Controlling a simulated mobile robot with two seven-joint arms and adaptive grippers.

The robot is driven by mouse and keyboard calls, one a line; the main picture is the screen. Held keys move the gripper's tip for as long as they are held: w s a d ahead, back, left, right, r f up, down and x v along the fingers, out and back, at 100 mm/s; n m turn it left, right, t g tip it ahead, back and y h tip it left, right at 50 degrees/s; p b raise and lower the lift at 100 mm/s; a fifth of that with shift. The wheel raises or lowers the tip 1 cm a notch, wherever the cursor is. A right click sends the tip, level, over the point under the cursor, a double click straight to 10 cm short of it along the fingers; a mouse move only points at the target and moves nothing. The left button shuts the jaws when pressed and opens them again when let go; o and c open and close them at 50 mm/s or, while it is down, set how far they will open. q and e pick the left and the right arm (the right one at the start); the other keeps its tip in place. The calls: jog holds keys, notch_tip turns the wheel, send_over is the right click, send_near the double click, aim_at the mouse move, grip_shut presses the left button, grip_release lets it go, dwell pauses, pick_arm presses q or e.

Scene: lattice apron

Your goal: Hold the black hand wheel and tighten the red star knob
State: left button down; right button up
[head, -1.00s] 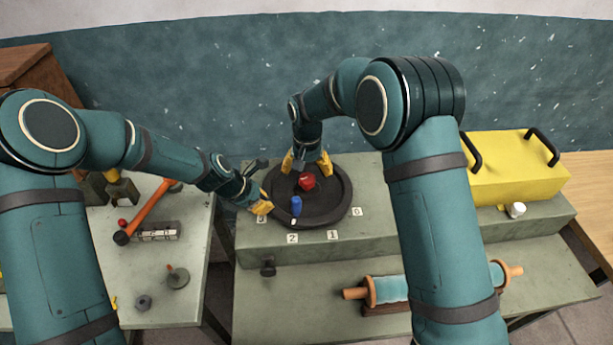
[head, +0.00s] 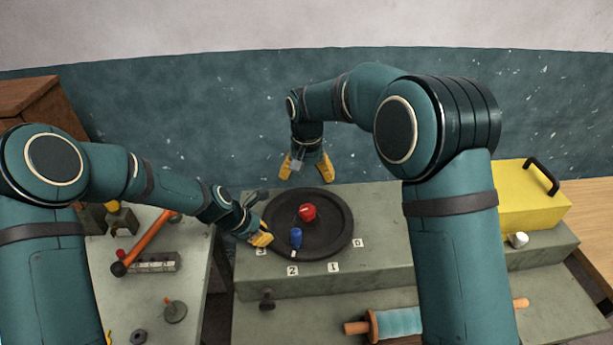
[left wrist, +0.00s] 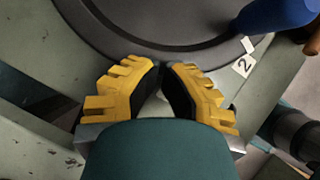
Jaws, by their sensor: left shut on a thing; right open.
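The black hand wheel (head: 335,244) lies flat on the raised green bench, and its rim also shows in the left wrist view (left wrist: 120,42). The red star knob (head: 307,212) sits near the wheel's middle. A blue handle (head: 296,238) stands on the wheel's near side and shows at the top right of the left wrist view (left wrist: 275,14). My left gripper (head: 262,238) is shut on the wheel's rim at its left front. In the left wrist view its yellow fingers (left wrist: 164,80) meet the rim. My right gripper (head: 306,172) is open and empty, above and behind the knob, apart from it.
Number tags (head: 333,267) lie along the wheel's front. A yellow case (head: 505,195) and a white knob (head: 518,240) are at the right. A teal roller (head: 400,321) lies on the lower front bench. A hammer (head: 146,244) and small parts lie on the left table.

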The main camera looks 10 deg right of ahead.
pick_arm(q)
notch_tip(320, 180, up, 2)
jog(key=shift+w+d+r+p, duration=0.1)
jog(key=shift+d+r+p, duration=0.05)
jog(key=shift+p, duration=0.7)
notch_tip(320, 180, up, 6)
jog(key=p, duration=0.4)
jog(key=shift+f, duration=0.2)
